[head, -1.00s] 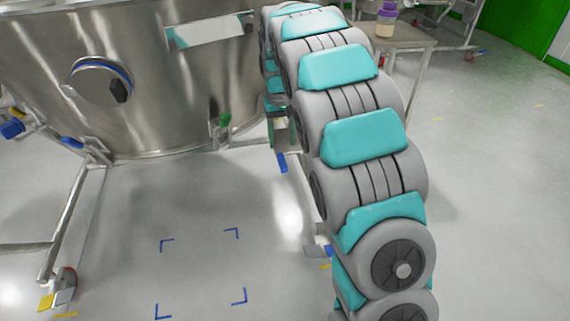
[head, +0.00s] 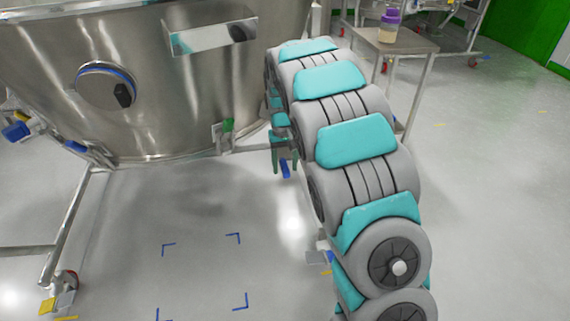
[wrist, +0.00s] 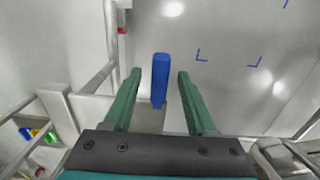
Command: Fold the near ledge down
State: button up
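A blue tab (head: 286,169) sticks out from the frame at the lower right of the steel vessel (head: 200,110); I cannot tell for sure that it is the near ledge. In the wrist view this blue tab (wrist: 160,80) stands lengthwise between the fingers, against a grey plate (wrist: 149,119). My gripper (wrist: 159,72) is open, with one green finger on each side of the tab and a gap on both sides. In the head view my gripper (head: 284,152) is partly hidden by my arm. Another blue tab (head: 76,147) shows on the frame further left.
A steel table (head: 410,42) with a purple-lidded jar (head: 389,26) stands at the back right. A caster (head: 62,290) with a yellow pedal is at the lower left. Frame tubes (wrist: 106,75) run close beside my gripper. The floor with blue corner marks (head: 238,238) is clear.

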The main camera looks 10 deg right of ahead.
grip_shut()
dwell(1.3)
